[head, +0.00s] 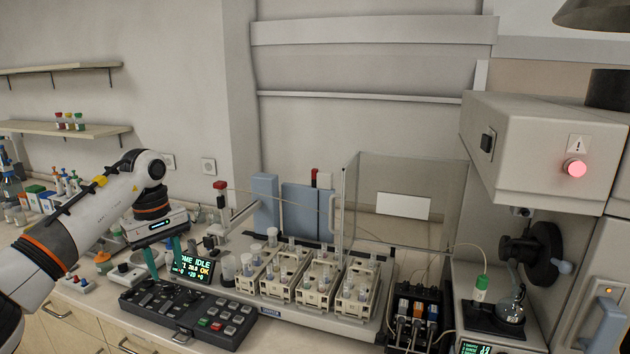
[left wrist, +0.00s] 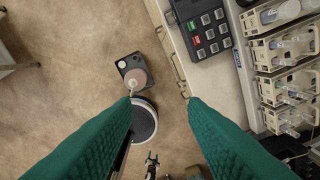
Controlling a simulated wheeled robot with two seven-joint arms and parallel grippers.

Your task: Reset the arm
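My left arm comes in from the left in the head view, bent at the wrist, with the gripper pointing down. My left gripper (head: 165,262) has two green fingers spread apart with nothing between them. It hangs in front of the small display and over or near the back left of the black keypad (head: 188,312); the exact height is unclear. In the left wrist view the green fingers (left wrist: 160,100) stand wide apart over the floor, beside the counter's edge. My right gripper does not show clearly in either view.
A display (head: 193,267) reads "IDLE" and "OK". Several cream vial racks (head: 322,281) stand on the autosampler right of the keypad, with a clear panel (head: 405,200) behind. The instrument at right has a lit red lamp (head: 574,169). Bottles and small labware crowd the left counter.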

